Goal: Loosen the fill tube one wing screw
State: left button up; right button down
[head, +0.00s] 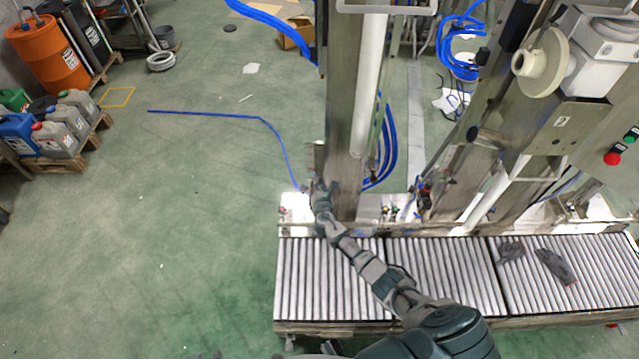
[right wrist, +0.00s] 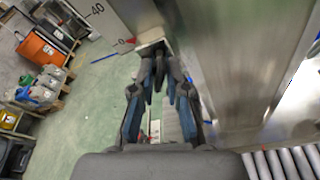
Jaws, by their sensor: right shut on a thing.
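My right gripper (head: 321,186) reaches over the conveyor to the left side of a tall steel column (head: 352,120). In the right wrist view its fingers (right wrist: 161,76) come together at the lower edge of a pale bracket block (right wrist: 151,47) beside the column. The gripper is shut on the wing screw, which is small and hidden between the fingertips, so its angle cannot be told. My left gripper is not in view.
A roller conveyor (head: 440,270) runs below my right arm, with dark gloves (head: 555,266) on its right part. Blue hoses (head: 386,150) hang right of the column. A red button (head: 613,158) sits at far right. An orange drum (head: 48,55) and jerrycans stand left; the green floor between is open.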

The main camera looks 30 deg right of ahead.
jog(key=shift+s+f, duration=0.1)
jog(key=shift+f, duration=0.05)
jog(key=shift+r+n+p, duration=0.25)
jog(key=shift+n+p, duration=0.25)
jog(key=shift+p, duration=0.15)
jog(key=shift+n+g+h+p, duration=0.3)
jog(key=shift+n+h+p, duration=0.25)
jog(key=shift+n, duration=0.25)
jog(key=shift+f+n, duration=0.2)
jog(key=shift+n, duration=0.2)
jog(key=shift+r, duration=0.1)
jog(key=shift+r+n+h+p, duration=0.15)
jog(key=shift+n+h+p, duration=0.25)
jog(key=shift+n, duration=0.2)
jog(key=shift+n+g+h, duration=0.25)
jog(key=shift+n+g, duration=0.05)
jog(key=shift+n, duration=0.8)
jog(key=c, duration=1.3)
grip_release()
